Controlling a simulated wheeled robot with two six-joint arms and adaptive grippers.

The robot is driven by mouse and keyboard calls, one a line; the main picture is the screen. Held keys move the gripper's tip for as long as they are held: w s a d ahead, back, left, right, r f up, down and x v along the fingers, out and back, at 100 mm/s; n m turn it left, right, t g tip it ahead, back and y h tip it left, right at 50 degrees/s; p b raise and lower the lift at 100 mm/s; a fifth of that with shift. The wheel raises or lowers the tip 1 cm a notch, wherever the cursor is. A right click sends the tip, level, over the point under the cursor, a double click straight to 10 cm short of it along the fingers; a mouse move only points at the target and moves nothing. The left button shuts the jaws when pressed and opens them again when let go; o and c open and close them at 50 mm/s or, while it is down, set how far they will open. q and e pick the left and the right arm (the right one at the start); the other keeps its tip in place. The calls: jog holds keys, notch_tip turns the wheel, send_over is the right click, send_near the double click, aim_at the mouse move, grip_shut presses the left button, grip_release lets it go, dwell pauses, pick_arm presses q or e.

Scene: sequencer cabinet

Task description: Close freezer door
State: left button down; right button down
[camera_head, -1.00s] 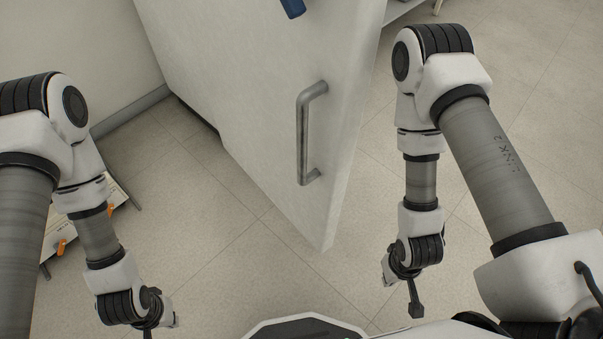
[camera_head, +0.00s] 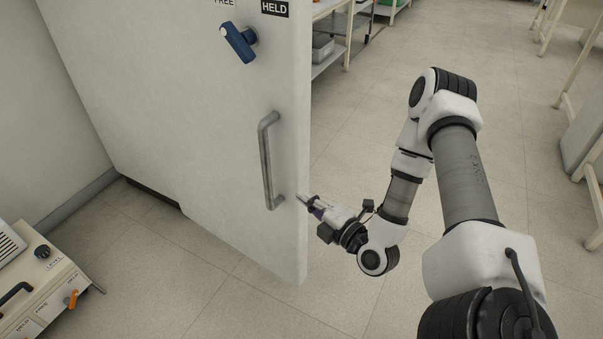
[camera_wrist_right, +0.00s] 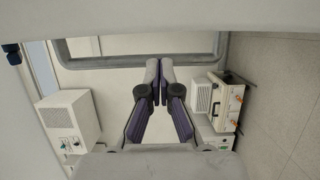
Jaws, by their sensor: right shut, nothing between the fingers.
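The freezer door (camera_head: 190,110) is a tall white panel that stands out over the floor in the head view, its thick free edge facing right. A grey bar handle (camera_head: 267,160) is upright on its face near that edge. A blue lever (camera_head: 239,42) sits above the handle. My right gripper (camera_head: 302,199) is shut and empty at the door's free edge, level with the handle's lower end; I cannot tell if it touches. In the right wrist view its fingertips (camera_wrist_right: 160,68) are together beside the grey handle bar (camera_wrist_right: 95,62). My left gripper is out of view.
A bench device with orange levers (camera_head: 45,290) is at the lower left. It also shows in the wrist view (camera_wrist_right: 228,103). Shelving (camera_head: 335,45) stands behind the door and table legs are at the far right. The floor around my right arm is clear.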

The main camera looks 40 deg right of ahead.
aim_at(285, 181)
jog(key=w+b, duration=0.1)
jog(key=w, duration=0.5)
jog(key=shift+w+a+f+b, duration=0.1)
jog(key=shift+w+a+b, duration=0.1)
jog(key=shift+w+b, duration=0.15)
jog(key=shift+w, duration=0.55)
jog(key=shift+d, duration=0.1)
